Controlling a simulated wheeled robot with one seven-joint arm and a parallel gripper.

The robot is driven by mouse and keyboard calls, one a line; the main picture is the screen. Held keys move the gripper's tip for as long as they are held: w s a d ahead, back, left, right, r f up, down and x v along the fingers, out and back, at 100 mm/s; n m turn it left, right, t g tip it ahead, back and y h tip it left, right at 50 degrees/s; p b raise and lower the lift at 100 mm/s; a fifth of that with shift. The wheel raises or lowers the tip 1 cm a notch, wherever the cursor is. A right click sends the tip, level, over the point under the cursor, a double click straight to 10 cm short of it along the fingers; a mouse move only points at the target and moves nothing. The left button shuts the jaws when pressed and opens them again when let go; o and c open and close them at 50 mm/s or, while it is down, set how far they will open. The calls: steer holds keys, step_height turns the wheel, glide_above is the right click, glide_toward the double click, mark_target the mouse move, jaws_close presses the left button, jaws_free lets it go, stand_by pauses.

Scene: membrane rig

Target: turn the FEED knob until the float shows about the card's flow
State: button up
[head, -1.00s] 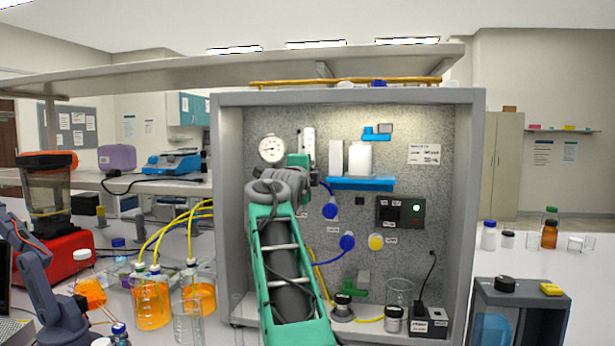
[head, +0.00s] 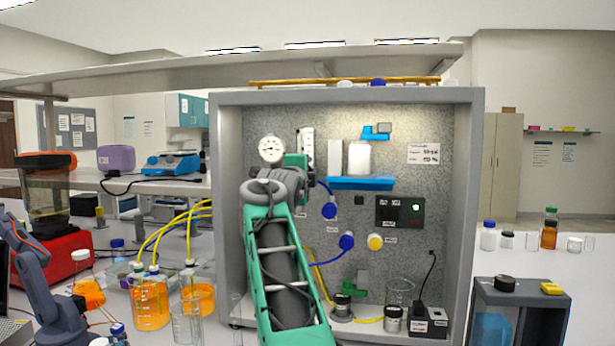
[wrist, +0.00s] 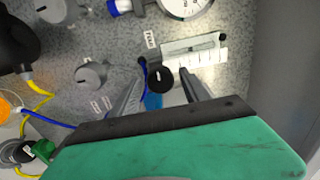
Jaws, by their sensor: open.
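My gripper (wrist: 161,71) is open in the wrist view, its two dark fingers one on each side of a round black knob (wrist: 160,78). I cannot tell whether either finger touches the knob. The knob sits at the end of the clear, scaled flow meter (wrist: 195,50); the float's position is too small to read. A grey knob (wrist: 90,75) is left of the fingers. The small labels are not legible, so I cannot confirm which is FEED. In the head view, my arm hides the knob, and the meter's top (head: 306,140) shows. The card (head: 423,153) hangs at right, its figures blurred.
A round gauge (head: 271,149) is beside the meter. The cabinet's side walls (head: 464,210) enclose the space.

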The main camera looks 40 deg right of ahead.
steer(key=b+v, duration=0.1)
steer(key=v, duration=0.5)
steer(key=shift+s, duration=0.2)
steer(key=shift+a, duration=0.2)
steer(key=a+f+n+g+y+p, duration=0.1)
steer(key=a+f+n+y+p, duration=0.7)
steer(key=a+f+n, duration=0.9)
steer(key=s+a+f+n+g+y+p, duration=0.4)
steer(key=s+a+f+n, duration=0.7)
steer(key=s+a+f, duration=0.8)
step_height(320, 180, down, 2)
steer(key=s+g+y, duration=0.2)
steer(key=shift+s+n+g, duration=0.3)
steer(key=shift+g, duration=0.1)
steer(key=shift+a, duration=0.1)
